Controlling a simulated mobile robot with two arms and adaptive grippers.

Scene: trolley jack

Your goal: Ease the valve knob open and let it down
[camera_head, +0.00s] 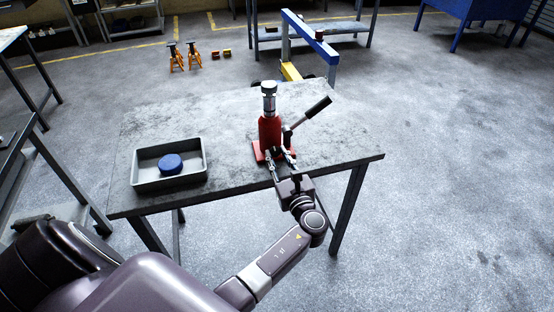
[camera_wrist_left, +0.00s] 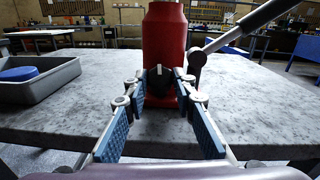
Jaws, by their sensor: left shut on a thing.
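A red bottle jack (camera_head: 270,131) stands upright on the grey worktable, its silver and black ram raised at the top. Its black-gripped handle (camera_head: 308,112) slants up to the right. A dark round valve knob (camera_wrist_left: 159,81) sits low on the front of the red body (camera_wrist_left: 164,35) in the left wrist view. My left gripper (camera_head: 283,154) reaches in from the table's front edge. Its blue-padded fingers, also in the wrist view (camera_wrist_left: 160,88), have their tips shut on the knob's two sides. The knob is hidden by the gripper in the head view. My right gripper is not in view.
The worktable (camera_head: 225,118) has a grey tray (camera_head: 149,183) at left with a blue round object (camera_head: 171,164) inside. The table's right part is clear. Orange jack stands (camera_head: 176,57) and a blue and yellow hoist (camera_head: 310,38) stand on the floor beyond.

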